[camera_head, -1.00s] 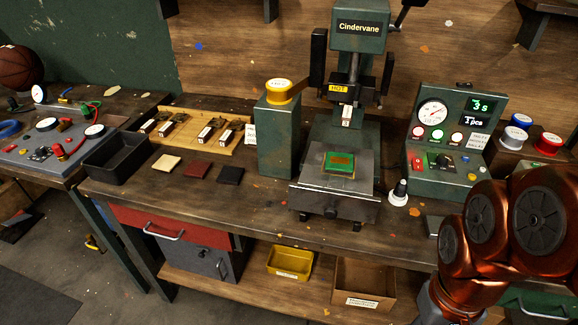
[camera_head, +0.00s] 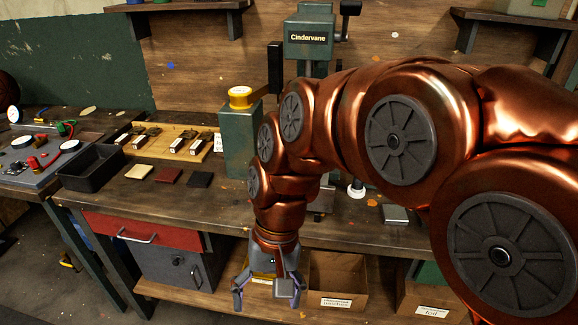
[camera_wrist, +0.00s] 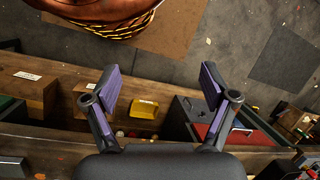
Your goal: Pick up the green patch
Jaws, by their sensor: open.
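The green patch is hidden in the head view now. A second ago it lay on the plate of the green Cindervane press (camera_head: 307,42), whose lower part is now covered by my copper arm. My gripper (camera_head: 266,291) hangs in front of the workbench, low beside the lower shelf, pointing down. I see no green patch in the wrist view.
Cream (camera_head: 140,172), red-brown (camera_head: 168,176) and black (camera_head: 200,180) squares lie on the bench (camera_head: 120,202). A black tray (camera_head: 92,168) and a green post with a yellow top (camera_head: 240,135) stand there.

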